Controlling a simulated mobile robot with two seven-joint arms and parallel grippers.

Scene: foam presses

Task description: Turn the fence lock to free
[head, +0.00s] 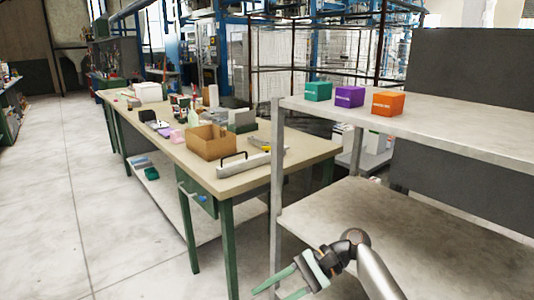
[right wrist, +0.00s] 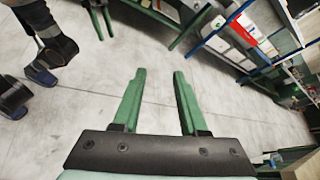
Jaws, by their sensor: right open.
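My right gripper (head: 272,288) is low at the bottom of the head view, in front of the grey shelf unit, with its green fingers pointing left. In the right wrist view its two fingers (right wrist: 159,76) are apart, with only bare floor between them. I cannot make out a fence lock in either view. A dark-framed wire mesh fence (head: 315,60) stands behind the workbench, well away from my right gripper.
The grey shelf (head: 460,130) holds a teal box (head: 318,91), a purple box (head: 349,97) and an orange box (head: 388,103). A cluttered workbench (head: 310,150) carries a cardboard box (head: 211,142). Open floor (head: 110,230) lies left. Dark-shod legs (right wrist: 55,50) show in the wrist view.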

